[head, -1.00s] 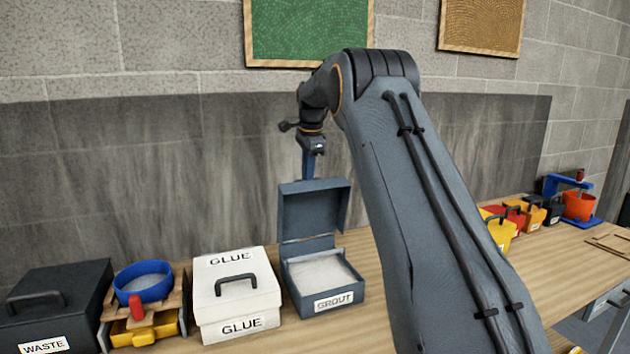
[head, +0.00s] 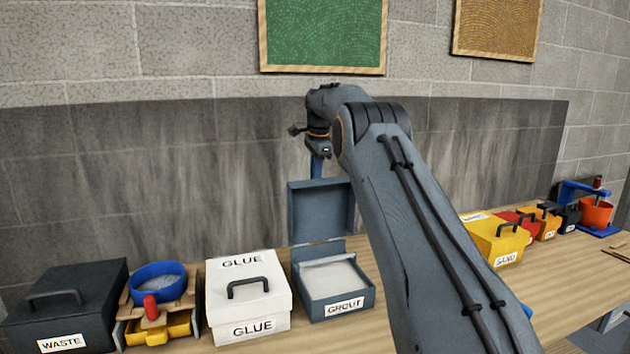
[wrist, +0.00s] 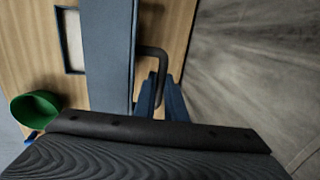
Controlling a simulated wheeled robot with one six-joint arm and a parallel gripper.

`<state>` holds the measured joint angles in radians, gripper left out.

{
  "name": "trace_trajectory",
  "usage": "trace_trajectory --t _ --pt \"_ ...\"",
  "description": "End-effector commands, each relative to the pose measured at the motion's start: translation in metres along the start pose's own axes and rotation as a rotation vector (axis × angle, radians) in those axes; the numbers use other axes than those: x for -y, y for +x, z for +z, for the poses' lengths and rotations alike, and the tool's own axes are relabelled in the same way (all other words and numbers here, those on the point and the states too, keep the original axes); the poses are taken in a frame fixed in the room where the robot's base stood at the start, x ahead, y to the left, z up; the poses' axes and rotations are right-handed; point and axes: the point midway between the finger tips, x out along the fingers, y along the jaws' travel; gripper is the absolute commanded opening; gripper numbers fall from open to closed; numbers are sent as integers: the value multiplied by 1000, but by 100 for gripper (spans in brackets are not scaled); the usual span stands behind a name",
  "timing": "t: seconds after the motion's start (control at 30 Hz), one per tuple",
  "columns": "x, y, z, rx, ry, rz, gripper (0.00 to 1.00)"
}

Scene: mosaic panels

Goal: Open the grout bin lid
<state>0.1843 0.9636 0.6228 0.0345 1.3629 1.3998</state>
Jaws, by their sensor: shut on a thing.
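The grey-blue grout bin (head: 350,306) stands open on the bench, with pale grout (head: 328,276) inside and a GROUT label in front. Its lid (head: 321,210) stands raised, about upright, above the rear of the bin, its inner side facing me. My gripper (head: 317,166) is at the lid's top edge, behind it. In the wrist view, the blue fingers (wrist: 165,98) are shut on the lid's dark handle (wrist: 157,62), and the lid (wrist: 108,70) is seen edge-on. In the head view the handle is hidden behind the lid.
The white GLUE bin (head: 247,315) is close on the left, with a blue sieve (head: 157,283) and the WASTE bin (head: 65,305) beyond. The yellow SAND bin (head: 492,240) is right of my arm. A green bowl (wrist: 35,106) shows in the wrist view. The wall is behind the lid.

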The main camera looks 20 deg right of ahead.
Motion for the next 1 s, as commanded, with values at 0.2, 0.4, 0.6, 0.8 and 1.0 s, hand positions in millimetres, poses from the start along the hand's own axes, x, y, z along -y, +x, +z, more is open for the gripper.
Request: trace_trajectory --t 0.2,0.4,0.6,0.8,1.0 --pt "0 1 1 1 -2 2 29" --pt "0 0 -1 -1 0 0 29" --pt "1 -11 -1 -2 0 -4 29" --pt "2 -43 0 -1 -1 -5 29" --pt "1 -69 1 -1 -2 -2 29"
